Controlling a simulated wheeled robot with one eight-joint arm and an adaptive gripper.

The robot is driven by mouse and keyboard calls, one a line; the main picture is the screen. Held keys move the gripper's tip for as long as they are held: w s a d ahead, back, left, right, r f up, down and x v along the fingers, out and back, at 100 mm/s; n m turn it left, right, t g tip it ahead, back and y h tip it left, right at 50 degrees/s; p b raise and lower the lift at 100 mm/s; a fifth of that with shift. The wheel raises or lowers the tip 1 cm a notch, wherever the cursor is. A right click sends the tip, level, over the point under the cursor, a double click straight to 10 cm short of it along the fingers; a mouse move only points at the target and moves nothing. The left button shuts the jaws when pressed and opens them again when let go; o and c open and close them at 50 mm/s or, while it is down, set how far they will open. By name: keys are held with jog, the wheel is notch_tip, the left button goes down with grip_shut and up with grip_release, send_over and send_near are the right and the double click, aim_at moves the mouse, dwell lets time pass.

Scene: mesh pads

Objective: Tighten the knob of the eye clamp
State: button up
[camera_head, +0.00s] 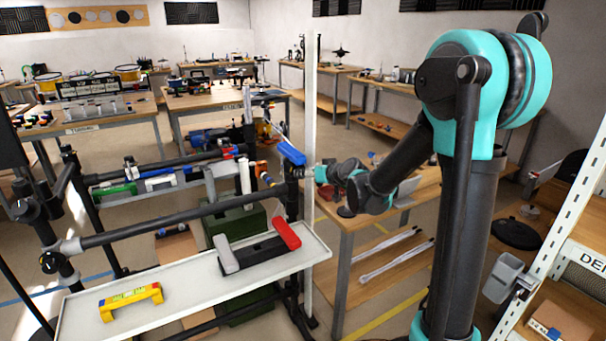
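My arm reaches in from the right and bends toward the black tube frame (170,220). My gripper (308,172) is small in view, close to the right post of that frame. Whether its fingers are open or shut, and whether they touch anything, is too small to tell. A blue lever-like part (291,152) sits at the top of that post, just left of and above my gripper. A small orange and blue fitting (264,173) is on the frame a little further left. I cannot tell which part is the eye clamp.
A white tray shelf (190,292) spans the front of the frame, carrying a yellow handle (130,300) and a red, black and grey handle (284,234). A wooden bench (360,215) stands behind my arm. A white-posted rack (570,235) is close on the right.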

jog(key=v, duration=0.7)
